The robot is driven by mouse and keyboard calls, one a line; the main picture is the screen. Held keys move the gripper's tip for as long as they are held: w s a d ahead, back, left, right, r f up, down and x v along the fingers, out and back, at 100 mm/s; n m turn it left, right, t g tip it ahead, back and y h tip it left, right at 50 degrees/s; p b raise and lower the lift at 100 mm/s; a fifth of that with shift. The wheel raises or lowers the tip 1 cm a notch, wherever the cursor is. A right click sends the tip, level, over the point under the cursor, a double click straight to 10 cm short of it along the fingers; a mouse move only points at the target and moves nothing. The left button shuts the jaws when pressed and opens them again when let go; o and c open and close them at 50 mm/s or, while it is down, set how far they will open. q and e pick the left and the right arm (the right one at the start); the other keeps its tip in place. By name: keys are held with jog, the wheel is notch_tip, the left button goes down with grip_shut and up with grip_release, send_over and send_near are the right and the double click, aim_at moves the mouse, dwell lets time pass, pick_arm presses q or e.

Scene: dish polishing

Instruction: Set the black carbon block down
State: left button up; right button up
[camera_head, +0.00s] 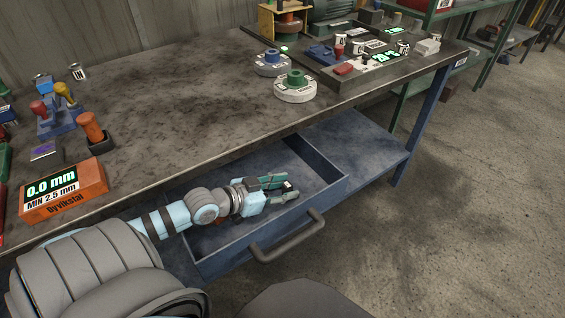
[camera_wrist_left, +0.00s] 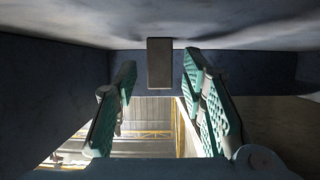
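The black carbon block (camera_wrist_left: 160,64) shows as a small dark upright piece in the left wrist view. One end of it meets the pale surface at the top of that view, which looks like the drawer floor. In the head view a small dark piece (camera_head: 287,187), seemingly the block, shows by the fingertips. My left gripper (camera_head: 281,191) is inside the open blue drawer (camera_head: 322,166), with teal fingers. It is open; the fingers (camera_wrist_left: 160,75) stand on either side of the block, with a visible gap on each side. My right gripper is not in view.
The drawer's front with its dark handle (camera_head: 288,238) is close to my left arm. The workbench top (camera_head: 170,120) lies above, with an orange gauge box (camera_head: 62,192) at its left edge and round grey pieces (camera_head: 295,90) farther back. The middle of the bench is clear.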

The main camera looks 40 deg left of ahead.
pick_arm(q)
jog(key=shift+r, duration=0.2)
jog(key=p+v, duration=1)
jog(key=v, duration=0.1)
jog(key=shift+r, duration=0.2)
jog(key=shift+s, duration=0.3)
jog(key=shift+s+a, duration=0.1)
jog(key=shift+s, duration=0.05)
jog(key=shift+f, duration=0.1)
